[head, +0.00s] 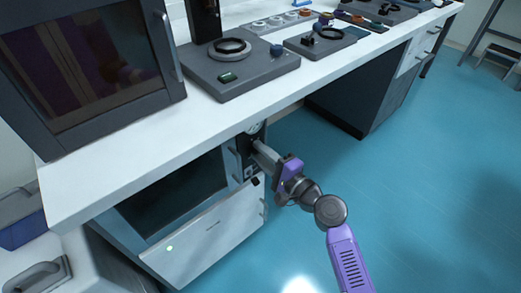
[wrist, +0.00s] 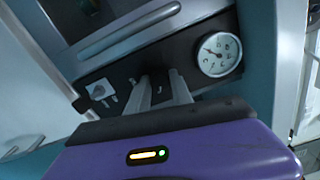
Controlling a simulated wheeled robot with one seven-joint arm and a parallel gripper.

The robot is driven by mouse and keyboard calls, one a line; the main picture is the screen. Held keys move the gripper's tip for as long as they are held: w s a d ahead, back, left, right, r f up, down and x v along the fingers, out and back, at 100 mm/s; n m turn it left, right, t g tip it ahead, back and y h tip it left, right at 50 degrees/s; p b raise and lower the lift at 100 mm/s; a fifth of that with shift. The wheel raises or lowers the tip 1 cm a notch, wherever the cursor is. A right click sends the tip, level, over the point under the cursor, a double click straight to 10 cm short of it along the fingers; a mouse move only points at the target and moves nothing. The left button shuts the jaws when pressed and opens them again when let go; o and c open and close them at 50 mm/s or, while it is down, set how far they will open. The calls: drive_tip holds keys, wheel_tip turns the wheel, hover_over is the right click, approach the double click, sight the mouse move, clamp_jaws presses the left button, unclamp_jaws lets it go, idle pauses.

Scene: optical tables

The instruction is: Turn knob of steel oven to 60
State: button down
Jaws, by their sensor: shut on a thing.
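The steel oven (head: 180,195) stands under the white bench in the head view, with a dark window and a black control panel on its right side. My gripper (head: 256,148) reaches that panel from the right. In the wrist view, the fingers of my gripper (wrist: 162,86) point at the black panel (wrist: 125,72) and are close together, shut on the knob. The knob is mostly hidden between the fingertips, so its setting cannot be read. A round white dial (wrist: 218,55) with a dark needle sits just right of the fingers; its numbers are too small to read.
A white square switch (wrist: 98,90) is left of the fingers. The blue floor (head: 420,190) at the right is clear.

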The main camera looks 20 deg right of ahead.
drive_tip(key=shift+d+m+p, duration=0.1)
drive_tip(key=shift+m+p, duration=0.2)
drive_tip(key=shift+m, duration=0.5)
drive_tip(key=c, duration=1.1)
unclamp_jaws()
drive_tip(key=v, duration=0.7)
drive_tip(key=shift+s, duration=0.35)
